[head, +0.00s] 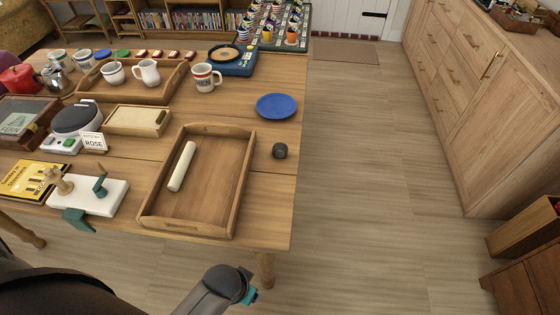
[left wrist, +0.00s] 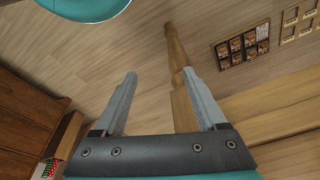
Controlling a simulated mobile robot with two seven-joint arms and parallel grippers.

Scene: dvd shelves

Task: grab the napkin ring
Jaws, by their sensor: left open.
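A small dark grey round piece (head: 280,150), which looks like the napkin ring, sits on the table near its right edge, just right of the wooden tray (head: 238,190). Its hole cannot be made out clearly at this size. A cream rolled cloth or cylinder (head: 182,166) lies in the tray. My left gripper (left wrist: 158,76) is open and empty in the left wrist view, with floor and a table leg (left wrist: 181,75) beyond its fingers. The ring does not show in that view. My right gripper does not show.
A blue plate (head: 277,106) lies behind the ring. A mug (head: 206,78) stands farther back. A white board with a teal clamp (head: 90,197) is at the front left. Floor right of the table is clear up to the wooden cabinet (head: 490,105).

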